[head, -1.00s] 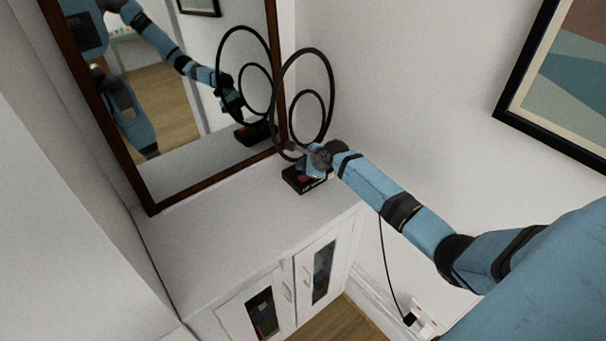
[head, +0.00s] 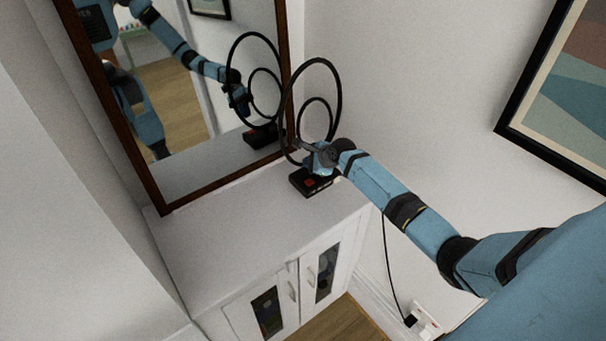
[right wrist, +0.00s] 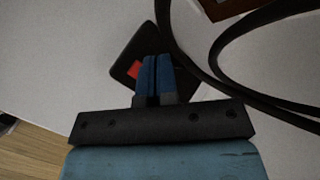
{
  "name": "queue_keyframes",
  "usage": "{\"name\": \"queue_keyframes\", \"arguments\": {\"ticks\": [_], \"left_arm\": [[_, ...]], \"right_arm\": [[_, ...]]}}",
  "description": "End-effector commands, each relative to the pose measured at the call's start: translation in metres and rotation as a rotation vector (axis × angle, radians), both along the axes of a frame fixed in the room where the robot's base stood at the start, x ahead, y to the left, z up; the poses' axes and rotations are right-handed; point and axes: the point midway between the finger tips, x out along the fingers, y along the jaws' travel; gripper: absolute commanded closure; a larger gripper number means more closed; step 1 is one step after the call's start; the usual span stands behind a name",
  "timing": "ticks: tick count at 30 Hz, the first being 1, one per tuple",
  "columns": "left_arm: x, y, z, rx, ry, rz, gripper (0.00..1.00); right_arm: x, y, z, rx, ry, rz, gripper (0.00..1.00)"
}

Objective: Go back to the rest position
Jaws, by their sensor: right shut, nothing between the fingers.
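My right arm reaches in from the right in the head view. Its gripper (head: 312,160) is over the black base (head: 306,183) of a lamp-like thing with black rings (head: 340,90), on the white cabinet. In the right wrist view the gripper's blue fingers (right wrist: 152,75) are together with nothing between them. Behind them show the black base with a red patch (right wrist: 134,70) and part of the dark rings (right wrist: 190,75). I cannot tell whether the fingertips touch the base. My left gripper is not in view.
The white cabinet (head: 225,240) has a mostly bare top and glass-fronted doors. A brown-framed mirror (head: 190,205) stands behind it and reflects my arm and the rings. A framed picture (head: 560,100) hangs at right. A cable runs down to a wall socket (head: 425,318).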

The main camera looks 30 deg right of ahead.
Motion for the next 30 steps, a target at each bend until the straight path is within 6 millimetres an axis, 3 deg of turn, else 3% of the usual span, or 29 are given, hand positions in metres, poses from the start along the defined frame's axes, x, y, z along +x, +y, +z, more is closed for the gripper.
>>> {"name": "queue_keyframes", "arguments": {"ticks": [7, 11, 14, 18, 21, 27, 30], "left_arm": [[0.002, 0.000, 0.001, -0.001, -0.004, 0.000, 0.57], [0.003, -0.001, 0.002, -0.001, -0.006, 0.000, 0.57], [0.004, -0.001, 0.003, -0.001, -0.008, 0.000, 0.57], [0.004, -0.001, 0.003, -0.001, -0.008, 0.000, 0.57], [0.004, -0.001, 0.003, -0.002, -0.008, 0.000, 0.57], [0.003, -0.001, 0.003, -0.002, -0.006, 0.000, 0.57], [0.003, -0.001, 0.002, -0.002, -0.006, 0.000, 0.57]], "right_arm": [[-0.001, 0.001, -0.001, -0.005, -0.001, 0.005, 1.00], [-0.021, 0.018, -0.021, -0.095, -0.021, 0.094, 1.00], [-0.059, 0.047, -0.049, -0.262, -0.069, 0.262, 1.00], [-0.134, 0.100, -0.085, -0.581, -0.181, 0.577, 1.00], [-0.190, 0.134, -0.097, -0.813, -0.273, 0.796, 1.00], [-0.295, 0.192, -0.091, -1.272, -0.453, 1.169, 1.00], [-0.334, 0.211, -0.078, -1.467, -0.518, 1.300, 1.00]]}}
